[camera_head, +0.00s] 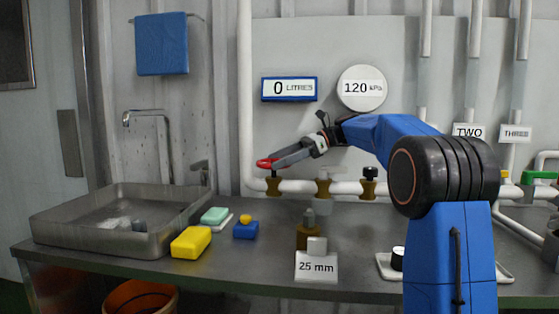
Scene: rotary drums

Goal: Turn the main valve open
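A valve with a red handle (264,163) sits on a brass body (273,186) at the left end of the white horizontal pipe. I take it as the main valve; I see no label on it. My blue arm reaches in from the right, and my gripper (279,160) points left at the handle. Its grey fingers overlap the handle in the picture and hide its right part. I cannot tell whether they touch or close on it. The round gauge (361,88) reads 120 kPa. The blue-framed display (289,88) reads 0 LITRES.
More fittings, including a black-topped one (369,182), sit along the pipe to the right. A steel sink (60,217), a yellow sponge (191,242), a blue block (246,231) and a "25 mm" card (316,266) are on the bench. A green-handled valve (540,175) is at far right.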

